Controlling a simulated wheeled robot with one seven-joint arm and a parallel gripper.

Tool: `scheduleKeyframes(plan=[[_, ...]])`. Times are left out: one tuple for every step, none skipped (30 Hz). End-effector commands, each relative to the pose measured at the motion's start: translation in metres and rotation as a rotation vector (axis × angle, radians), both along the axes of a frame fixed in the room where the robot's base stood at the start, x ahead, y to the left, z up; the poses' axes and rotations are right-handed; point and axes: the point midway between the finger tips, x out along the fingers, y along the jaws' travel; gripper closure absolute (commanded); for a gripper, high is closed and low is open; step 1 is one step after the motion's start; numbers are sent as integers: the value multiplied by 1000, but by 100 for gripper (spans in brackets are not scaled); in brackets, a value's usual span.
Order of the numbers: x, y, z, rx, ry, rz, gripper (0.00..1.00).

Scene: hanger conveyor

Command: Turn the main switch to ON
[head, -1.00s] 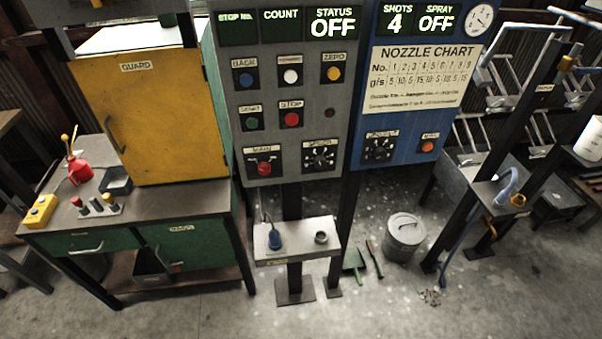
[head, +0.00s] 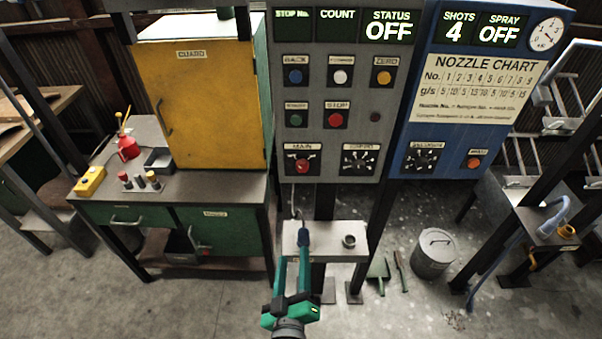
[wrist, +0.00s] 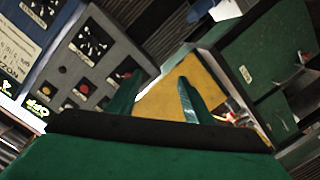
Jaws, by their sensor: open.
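The main switch (head: 302,165) is a red knob under a MAIN label, at the lower left of the grey control panel (head: 390,105). It also shows in the wrist view (wrist: 122,71), where the panel is steeply rotated. The knob's exact angle is too small to read. The STATUS display (head: 389,30) above reads OFF. My gripper (head: 293,258) is open and empty, low in front of the small shelf under the panel, below the switch and apart from it. Its two green fingers (wrist: 158,95) stand apart in the wrist view.
A speed dial (head: 361,160) sits right of the switch, and a red STOP button (head: 336,119) is above. The small shelf (head: 352,255) holds a blue item and a metal ring. A yellow guard door (head: 205,105) stands left, a blue panel (head: 440,140) right.

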Motion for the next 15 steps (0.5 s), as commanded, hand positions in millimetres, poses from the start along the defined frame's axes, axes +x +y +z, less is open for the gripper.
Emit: scheduleKeyframes(plan=[[18, -1, 17, -39, -20, -6, 54], [26, -1, 24, -64, -25, -8, 54], [36, -2, 34, -96, -32, -12, 54], [44, -2, 41, -119, -36, -16, 54], [51, -3, 49, -142, -40, -20, 54], [59, -3, 58, -170, -45, -25, 54], [65, -4, 65, -188, -49, -28, 54], [70, -4, 72, -207, -52, -32, 54], [77, -5, 80, -227, -55, -37, 54], [80, -5, 85, -242, -56, -40, 54], [84, -6, 90, -256, -59, -43, 54], [88, -6, 95, -269, -59, -46, 54], [90, -6, 98, -278, -61, -49, 54], [92, -6, 100, -287, -61, -51, 54], [94, -7, 103, -294, -61, -52, 54]])
